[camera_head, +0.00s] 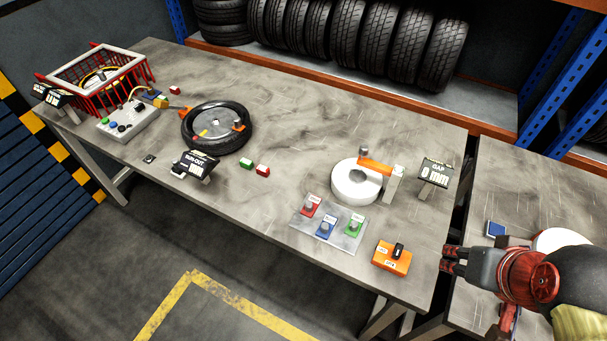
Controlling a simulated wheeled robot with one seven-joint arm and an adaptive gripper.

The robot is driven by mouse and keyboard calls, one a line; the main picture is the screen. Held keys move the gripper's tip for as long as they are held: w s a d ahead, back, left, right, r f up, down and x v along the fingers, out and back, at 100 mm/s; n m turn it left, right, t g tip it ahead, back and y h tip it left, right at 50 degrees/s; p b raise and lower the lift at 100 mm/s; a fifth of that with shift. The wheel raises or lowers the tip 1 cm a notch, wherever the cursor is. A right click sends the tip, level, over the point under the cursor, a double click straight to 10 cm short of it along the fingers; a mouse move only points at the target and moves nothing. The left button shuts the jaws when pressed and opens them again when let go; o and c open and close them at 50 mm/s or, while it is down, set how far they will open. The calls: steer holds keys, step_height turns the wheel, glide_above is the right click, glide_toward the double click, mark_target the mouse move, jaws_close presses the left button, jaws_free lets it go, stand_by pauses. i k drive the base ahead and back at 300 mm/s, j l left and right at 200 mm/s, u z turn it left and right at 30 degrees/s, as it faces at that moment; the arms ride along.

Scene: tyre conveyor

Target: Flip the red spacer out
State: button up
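A grey plate (300,222) near the bench's front edge bears a red piece (310,205), a blue piece (326,228) and a green piece (354,227), each with a grey knob. The red piece is at the plate's back left; I cannot tell for sure whether it is the red spacer. My gripper (447,259) is at the lower right, pointing left, well to the right of the plate. Its two dark fingertips are apart with nothing visible between them. The gap display (434,174) reads 0 mm.
A white ring (350,188) with an orange arm (375,166) stands behind the plate. An orange switch box (391,255) lies between plate and gripper. A tyre (217,127), small red and green blocks, a control box (128,123) and a red basket (110,73) are farther left.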

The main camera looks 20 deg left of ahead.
mark_target(309, 210)
steer(key=u, duration=1.1)
